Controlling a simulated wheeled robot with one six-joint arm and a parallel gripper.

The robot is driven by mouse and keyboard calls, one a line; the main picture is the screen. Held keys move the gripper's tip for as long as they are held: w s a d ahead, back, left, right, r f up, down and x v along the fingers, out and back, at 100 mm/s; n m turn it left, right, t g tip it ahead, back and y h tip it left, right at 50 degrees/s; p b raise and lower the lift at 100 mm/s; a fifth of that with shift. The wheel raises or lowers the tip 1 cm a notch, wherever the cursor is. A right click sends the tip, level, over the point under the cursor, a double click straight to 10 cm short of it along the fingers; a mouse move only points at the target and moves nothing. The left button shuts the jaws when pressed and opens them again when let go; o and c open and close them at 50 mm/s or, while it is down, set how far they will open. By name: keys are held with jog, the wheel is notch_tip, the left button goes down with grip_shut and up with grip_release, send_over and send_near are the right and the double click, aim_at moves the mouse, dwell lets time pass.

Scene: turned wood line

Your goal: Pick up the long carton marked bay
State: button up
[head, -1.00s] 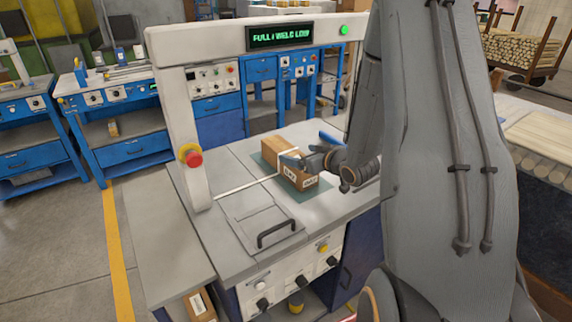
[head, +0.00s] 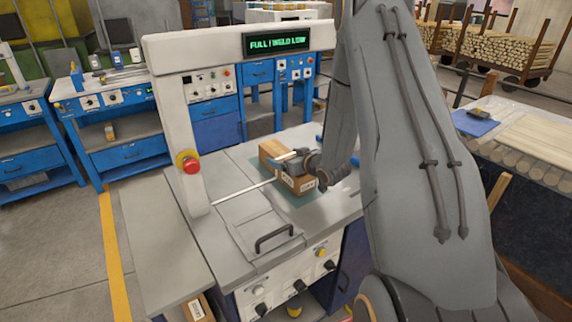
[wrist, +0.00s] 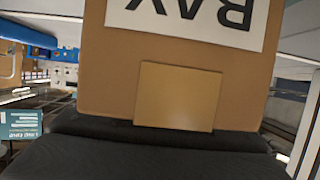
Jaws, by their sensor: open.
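The long brown carton (head: 271,149) lies on a green mat (head: 322,189) on the grey bench top under the white arch, with white labels on its near end. In the wrist view the carton (wrist: 105,75) fills the middle, very close. Its white label reads BAY upside down, above a plain tan patch. My gripper (head: 298,160) is open and over the carton, covering its middle in the head view. Dark parts of my gripper cross the bottom of the wrist view. I cannot tell whether the fingers touch the carton.
The white arch (head: 190,120) with a red button (head: 190,165) stands at the left of the bench. A black handle (head: 274,238) rises from a front panel. A bench with wooden slats (head: 530,135) is at the right.

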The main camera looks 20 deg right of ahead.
jog(key=c, duration=1.6)
jog(key=shift+w, duration=0.1)
jog(key=shift+c, duration=0.6)
jog(key=shift+r, duration=0.15)
